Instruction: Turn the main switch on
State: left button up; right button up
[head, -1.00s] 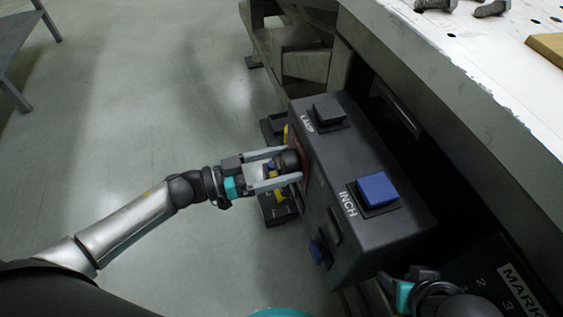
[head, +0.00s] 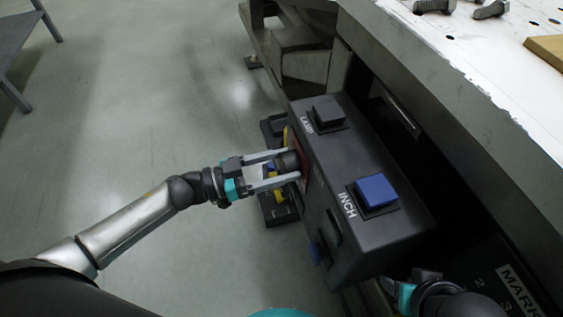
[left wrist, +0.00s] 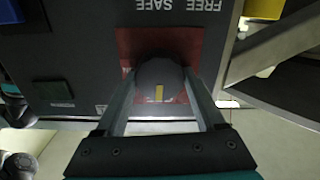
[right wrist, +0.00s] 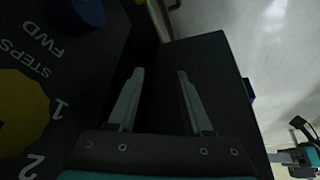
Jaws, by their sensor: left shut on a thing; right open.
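The main switch looks to be the dark round knob (head: 287,161) on a red plate (head: 304,170), on the side of the dark control box (head: 338,160). In the left wrist view the knob (left wrist: 160,74) has a yellow mark pointing toward my gripper, and the red plate (left wrist: 130,42) sits behind it. My left gripper (head: 289,165) is shut on the knob, one finger on either side. Lettering near the plate is partly hidden. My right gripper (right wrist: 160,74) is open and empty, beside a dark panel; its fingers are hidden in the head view.
The box top carries a black LAMP button (head: 327,109) and a blue INCH button (head: 376,191). A yellow knob (right wrist: 18,112) and a blue knob (right wrist: 88,10) sit near my right gripper. A worn white table (head: 480,55) overhangs at right. The floor at left is open.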

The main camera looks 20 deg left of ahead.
pick_arm(q)
jog(key=m+p, duration=0.1)
jog(key=m, duration=0.4)
jog(key=shift+s+m+p, duration=0.1)
jog(key=shift+m+p, duration=0.25)
jog(key=shift+m, duration=0.05)
jog(key=m, duration=0.2)
jog(key=shift+f+m, duration=0.1)
jog(key=shift+m, duration=0.3)
jog(key=m, duration=0.4)
jog(key=shift+f, duration=0.1)
jog(key=m, duration=0.2)
jog(key=shift+m, duration=1.4)
pick_arm(e)
jog(key=shift+a+f, duration=0.1)
jog(key=shift+f, duration=1.5)
jog(key=shift+w+r, duration=0.1)
jog(key=shift+r, duration=0.1)
pick_arm(q)
jog(key=o, duration=1.3)
